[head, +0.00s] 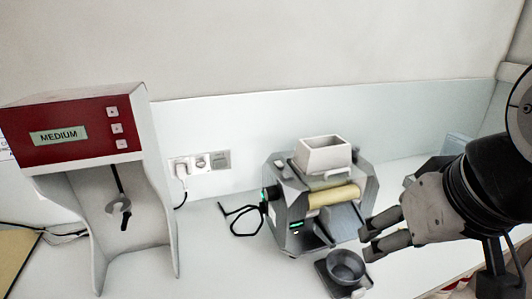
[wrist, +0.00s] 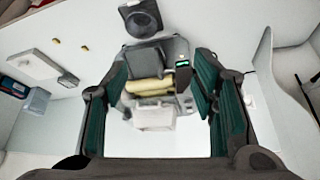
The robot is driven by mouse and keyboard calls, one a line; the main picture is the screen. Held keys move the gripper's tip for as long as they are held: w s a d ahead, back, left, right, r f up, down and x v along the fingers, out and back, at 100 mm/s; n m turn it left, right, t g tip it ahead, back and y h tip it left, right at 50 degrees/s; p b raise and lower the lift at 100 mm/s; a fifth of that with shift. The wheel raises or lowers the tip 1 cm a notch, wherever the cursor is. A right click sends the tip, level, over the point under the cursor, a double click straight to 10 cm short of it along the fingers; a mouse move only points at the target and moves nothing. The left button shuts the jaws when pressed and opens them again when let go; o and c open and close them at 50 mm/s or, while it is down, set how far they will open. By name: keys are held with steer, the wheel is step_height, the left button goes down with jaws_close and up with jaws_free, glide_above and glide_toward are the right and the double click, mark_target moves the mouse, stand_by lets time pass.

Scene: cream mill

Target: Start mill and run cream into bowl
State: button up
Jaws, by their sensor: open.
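The grey mill (head: 290,212) stands on the white counter, with a white hopper (head: 323,157) on top and a cream-coloured roller (head: 334,196) in front. Green lights show on its left side and low front. A dark bowl (head: 345,266) sits on a dark base at the mill's front; it also shows at the top of the wrist view (wrist: 141,18). My gripper (head: 366,239) is open and empty, right of the mill's front and just above the bowl in the head view. In the wrist view the mill (wrist: 152,84) appears between the open fingers, apart from them.
A mixer (head: 72,132) with a red panel reading MEDIUM stands at left. A wall socket (head: 200,163) and a black cable (head: 243,222) lie between it and the mill. A pale blue box (head: 457,146) stands behind my arm. Counter between mixer and mill is mostly clear.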

steer(key=shift+c, duration=0.6)
jaws_close()
stand_by(0.8)
